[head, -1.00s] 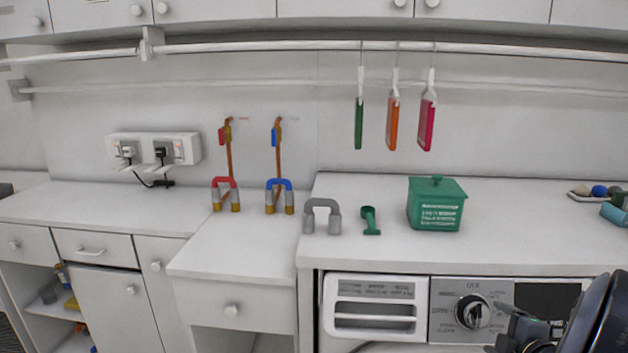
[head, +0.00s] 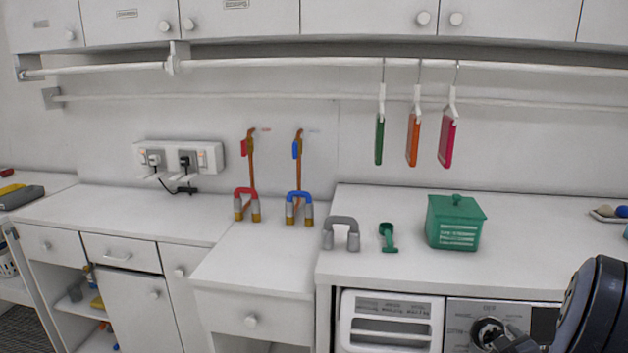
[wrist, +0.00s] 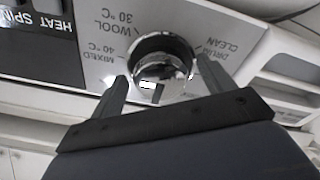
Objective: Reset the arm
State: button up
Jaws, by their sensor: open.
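My gripper (wrist: 160,82) is open in the wrist view. Its two dark fingers stand on either side of the round chrome dial (wrist: 163,58) of the washing machine panel, with no clear sign of contact. In the head view my gripper (head: 512,343) shows partly at the lower right edge, in front of the dial (head: 487,331), and the dark arm fills the corner.
The counter holds a green lidded box (head: 455,223), a green scoop (head: 388,237) and a grey magnet-shaped piece (head: 341,233). Red (head: 246,204) and blue (head: 299,207) ones stand left. Boards hang from the rail (head: 330,63). The left counter is mostly clear.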

jog(key=m+p, duration=0.4)
jog(key=shift+a+r, duration=0.1)
jog(key=shift+r, duration=0.1)
jog(key=m+p, duration=0.4)
jog(key=p, duration=0.2)
jog(key=shift+a+g+h, duration=0.1)
jog(key=shift+g+h, duration=0.2)
jog(key=shift+h, duration=0.1)
jog(key=shift+s+a+r+m+b, duration=0.15)
jog(key=shift+s+r+b, duration=0.1)
jog(key=shift+s, duration=0.3)
jog(key=shift+s+a+r+m+b, duration=0.1)
jog(key=shift+s+a+b, duration=0.1)
jog(key=shift+s, duration=0.4)
jog(key=shift+s+a+r+m+b, duration=0.15)
jog(key=shift+s+r+b, duration=0.1)
jog(key=shift+s, duration=0.3)
